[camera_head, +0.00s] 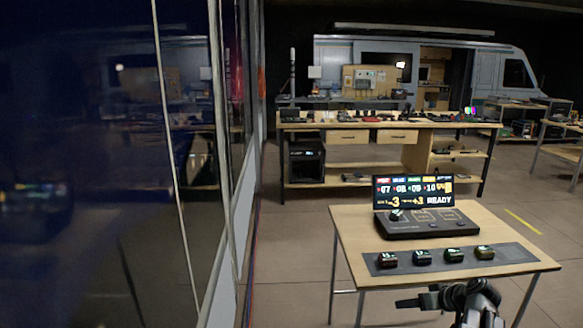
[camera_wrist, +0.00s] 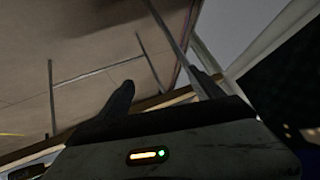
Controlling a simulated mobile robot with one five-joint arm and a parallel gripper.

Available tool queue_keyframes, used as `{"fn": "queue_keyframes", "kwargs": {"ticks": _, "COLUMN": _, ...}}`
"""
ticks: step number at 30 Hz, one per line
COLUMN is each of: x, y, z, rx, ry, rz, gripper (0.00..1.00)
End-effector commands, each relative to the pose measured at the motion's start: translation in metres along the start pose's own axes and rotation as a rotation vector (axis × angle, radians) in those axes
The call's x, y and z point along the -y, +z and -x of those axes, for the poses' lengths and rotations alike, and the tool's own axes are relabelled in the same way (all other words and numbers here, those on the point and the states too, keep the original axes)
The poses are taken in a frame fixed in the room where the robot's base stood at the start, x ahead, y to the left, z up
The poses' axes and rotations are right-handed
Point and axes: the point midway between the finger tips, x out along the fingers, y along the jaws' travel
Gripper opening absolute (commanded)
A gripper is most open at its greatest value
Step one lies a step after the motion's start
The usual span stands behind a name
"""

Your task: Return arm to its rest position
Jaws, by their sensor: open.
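My gripper (camera_head: 402,303) shows at the bottom of the head view, at the end of my arm (camera_head: 470,298). It points left, in front of the near edge of the small wooden table (camera_head: 350,228). In the wrist view my gripper (camera_wrist: 164,88) has its two dark fingers spread apart, with nothing between them. The fingers are clear of the objects on the table. My arm is bent low at the table's front, and its lower part is cut off by the frame.
The table bears a console with a lit display (camera_head: 412,192) and a grey mat (camera_head: 517,253) with several small dark blocks (camera_head: 420,257). A glass wall (camera_head: 100,150) runs along the left. A long workbench (camera_head: 350,126) and a van (camera_head: 500,70) stand behind. Floor (camera_head: 290,270) is clear left of the table.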

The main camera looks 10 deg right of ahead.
Motion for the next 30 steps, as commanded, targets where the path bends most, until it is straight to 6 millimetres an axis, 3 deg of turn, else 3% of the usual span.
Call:
{"fn": "queue_keyframes", "kwargs": {"ticks": 1, "x": 0.040, "y": 0.006, "z": -0.023, "rx": 0.083, "ry": -0.029, "rz": 0.002, "gripper": 0.76}}
{"fn": "queue_keyframes", "kwargs": {"ticks": 3, "x": 0.092, "y": 0.022, "z": -0.051, "rx": 0.222, "ry": -0.041, "rz": -0.010, "gripper": 0.76}}
{"fn": "queue_keyframes", "kwargs": {"ticks": 6, "x": 0.153, "y": 0.046, "z": -0.075, "rx": 0.396, "ry": -0.013, "rz": -0.025, "gripper": 0.76}}
{"fn": "queue_keyframes", "kwargs": {"ticks": 12, "x": 0.230, "y": 0.085, "z": -0.091, "rx": 0.614, "ry": 0.115, "rz": -0.033, "gripper": 0.76}}
{"fn": "queue_keyframes", "kwargs": {"ticks": 18, "x": 0.278, "y": 0.111, "z": -0.089, "rx": 0.726, "ry": 0.275, "rz": -0.026, "gripper": 0.76}}
{"fn": "queue_keyframes", "kwargs": {"ticks": 19, "x": 0.282, "y": 0.108, "z": -0.083, "rx": 0.734, "ry": 0.295, "rz": -0.028, "gripper": 0.76}}
{"fn": "queue_keyframes", "kwargs": {"ticks": 21, "x": 0.284, "y": 0.086, "z": -0.061, "rx": 0.730, "ry": 0.290, "rz": -0.036, "gripper": 0.76}}
{"fn": "queue_keyframes", "kwargs": {"ticks": 30, "x": 0.305, "y": 0.028, "z": 0.001, "rx": 0.728, "ry": 0.287, "rz": -0.036, "gripper": 0.76}}
